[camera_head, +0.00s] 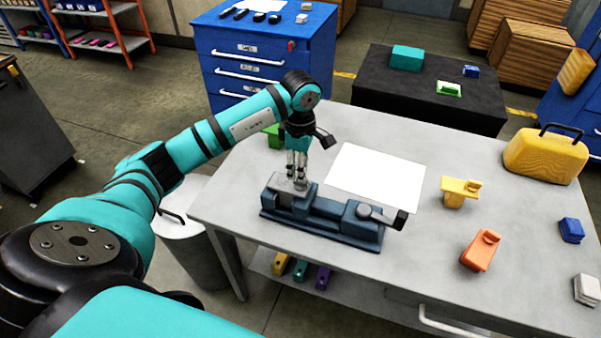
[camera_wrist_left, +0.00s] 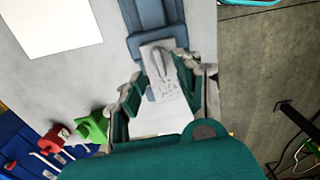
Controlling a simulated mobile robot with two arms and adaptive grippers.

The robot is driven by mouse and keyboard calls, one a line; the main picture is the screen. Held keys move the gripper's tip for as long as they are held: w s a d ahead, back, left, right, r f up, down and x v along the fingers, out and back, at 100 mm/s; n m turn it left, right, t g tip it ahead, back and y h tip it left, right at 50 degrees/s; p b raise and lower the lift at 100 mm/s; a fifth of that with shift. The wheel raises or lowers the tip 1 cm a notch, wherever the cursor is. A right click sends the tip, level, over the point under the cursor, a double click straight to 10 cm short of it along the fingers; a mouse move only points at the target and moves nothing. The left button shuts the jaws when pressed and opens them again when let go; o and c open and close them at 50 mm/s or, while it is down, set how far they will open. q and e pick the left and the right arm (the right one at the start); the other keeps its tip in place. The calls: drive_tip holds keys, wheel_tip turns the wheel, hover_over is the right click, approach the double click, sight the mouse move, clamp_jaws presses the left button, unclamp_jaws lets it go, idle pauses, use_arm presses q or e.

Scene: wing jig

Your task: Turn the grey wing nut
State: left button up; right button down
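My left gripper (camera_head: 297,182) points down over the left end of the blue jig (camera_head: 335,222), which lies on the grey table. In the left wrist view, the left gripper (camera_wrist_left: 162,72) has its two fingers apart, one on each side of a light grey plate on the jig (camera_wrist_left: 150,18). A slim grey raised part (camera_wrist_left: 160,64) on that plate, seemingly the wing nut, lies between the fingertips; its exact outline is unclear. I cannot tell whether the fingers touch it. In the head view the fingers hide most of it. My right gripper is not in view.
A white sheet (camera_head: 376,178) lies behind the jig. A dark-ended lever (camera_head: 383,217) juts from the jig's right end. Yellow (camera_head: 459,191) and orange (camera_head: 480,250) pieces and a yellow case (camera_head: 546,156) stand to the right. A green object (camera_head: 272,135) is behind my left arm.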

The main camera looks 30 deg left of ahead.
use_arm(q)
drive_tip(key=shift+f, duration=1.95)
clamp_jaws()
